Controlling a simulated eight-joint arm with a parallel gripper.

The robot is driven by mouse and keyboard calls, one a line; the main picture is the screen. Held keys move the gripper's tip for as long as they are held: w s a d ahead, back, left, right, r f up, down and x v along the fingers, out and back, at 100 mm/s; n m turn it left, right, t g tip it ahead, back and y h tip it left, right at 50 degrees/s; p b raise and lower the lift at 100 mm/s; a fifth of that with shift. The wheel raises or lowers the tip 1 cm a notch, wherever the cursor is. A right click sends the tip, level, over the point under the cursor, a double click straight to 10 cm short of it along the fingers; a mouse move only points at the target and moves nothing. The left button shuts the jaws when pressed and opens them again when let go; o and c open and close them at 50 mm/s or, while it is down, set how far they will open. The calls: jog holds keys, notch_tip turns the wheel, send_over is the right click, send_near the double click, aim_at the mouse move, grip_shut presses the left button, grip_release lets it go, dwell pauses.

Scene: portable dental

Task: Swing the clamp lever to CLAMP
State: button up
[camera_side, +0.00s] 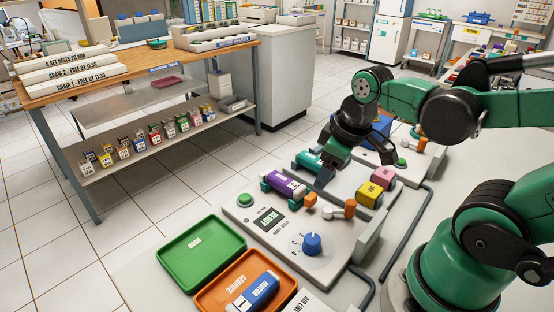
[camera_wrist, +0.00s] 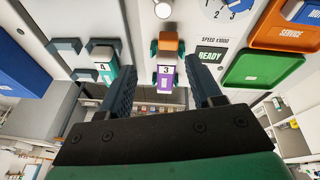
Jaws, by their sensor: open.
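A lever-like orange piece (camera_side: 343,208) with a pale end stands on the white control unit (camera_side: 258,240), right of its READY display (camera_side: 272,218). No CLAMP lettering is readable, so I cannot tell surely that it is the clamp lever.
Yellow (camera_side: 370,194) and pink (camera_side: 384,176) blocks stand right. A blue knob (camera_side: 313,244) and green button (camera_side: 245,199) rise from the unit. Green (camera_side: 205,262) and orange (camera_side: 215,290) trays lie in front.

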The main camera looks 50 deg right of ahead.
aim_at(350, 201)
jog(key=s+d+g, duration=0.1)
jog(key=s+f+n+g, duration=0.1)
jog(key=s+d+f+n+g, duration=0.1)
jog(key=s, duration=0.1)
jog(key=shift+d+y, duration=0.3)
jog(key=shift+f, duration=2.7)
grip_shut()
